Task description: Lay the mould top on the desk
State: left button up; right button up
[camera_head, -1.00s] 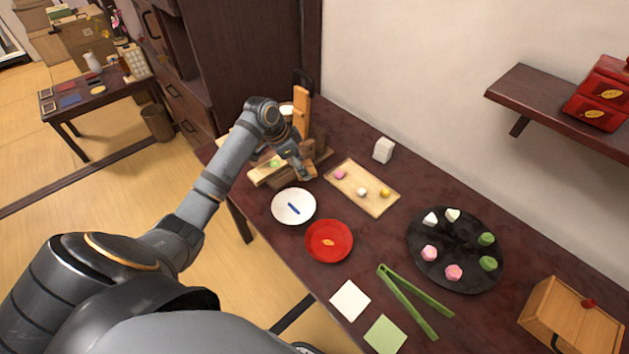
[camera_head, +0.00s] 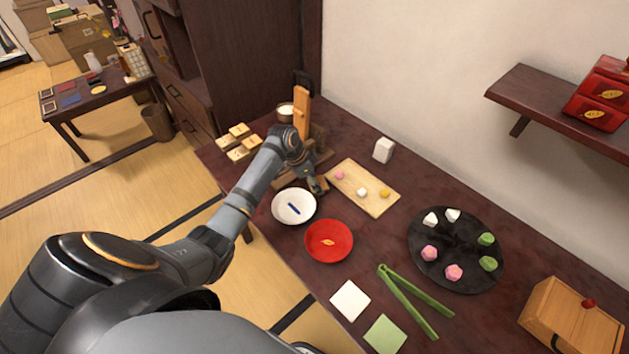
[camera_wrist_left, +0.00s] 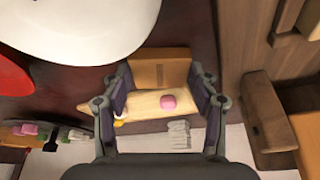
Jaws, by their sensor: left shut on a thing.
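My left gripper (camera_head: 317,187) is low over the desk (camera_head: 400,315), just beyond the white plate. In the left wrist view its fingers (camera_wrist_left: 160,105) are shut on a brown wooden block (camera_wrist_left: 160,70), which I take to be the mould top. In the head view the gripper and forearm mostly hide this block. I cannot tell whether it touches the desk. A wooden stand with an upright orange-brown post (camera_head: 302,112) is behind the gripper, partly covered by the arm. My right gripper is not in view.
A white plate (camera_head: 280,213) and red plate (camera_head: 328,254) are near the gripper. A light board (camera_head: 372,205) with small sweets lies to its right. Several light wooden pieces (camera_head: 238,131) are at the far left. A black tray (camera_head: 463,236) and green tongs (camera_head: 410,300) are farther right.

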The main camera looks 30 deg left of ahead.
pick_arm(q)
jog(key=o, duration=1)
jog(key=shift+f, duration=0.1)
jog(key=shift+o, duration=0.2)
jog(key=shift+r, duration=0.2)
jog(key=v, duration=1.2)
jog(key=shift+f, duration=0.1)
